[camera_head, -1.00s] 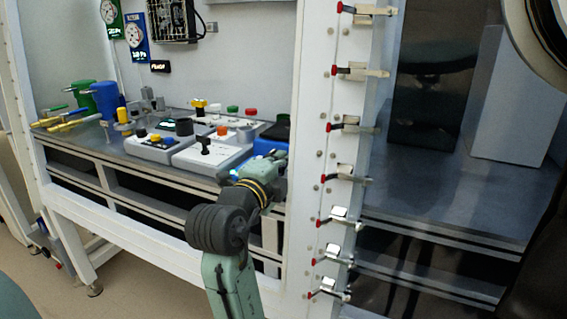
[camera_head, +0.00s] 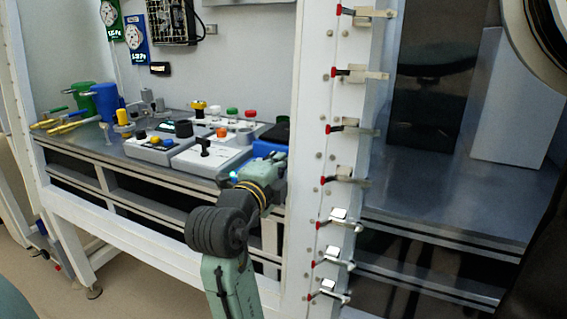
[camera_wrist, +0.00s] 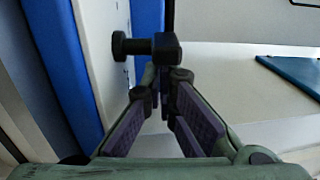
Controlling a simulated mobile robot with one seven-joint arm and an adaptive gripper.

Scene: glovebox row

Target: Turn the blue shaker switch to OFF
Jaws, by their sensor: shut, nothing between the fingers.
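The blue shaker (camera_head: 264,148) stands at the right end of the instrument group, partly hidden behind my wrist in the head view. In the wrist view a blue body (camera_wrist: 60,55) with a white panel (camera_wrist: 98,42) fills the left side. A black switch (camera_wrist: 145,45) sticks out from that panel on a short shaft, with a block-like handle at its end. My gripper (camera_wrist: 160,82) is shut and empty, its fingertips just below the handle in the picture. I cannot tell whether they touch it. No ON or OFF marking is readable.
Light grey instruments with coloured knobs (camera_head: 205,150) stand left of the shaker on the bench. A white frame post (camera_head: 312,120) with several red-tipped latches rises close right of my wrist. A dark blue flat thing (camera_wrist: 292,72) lies at the right in the wrist view.

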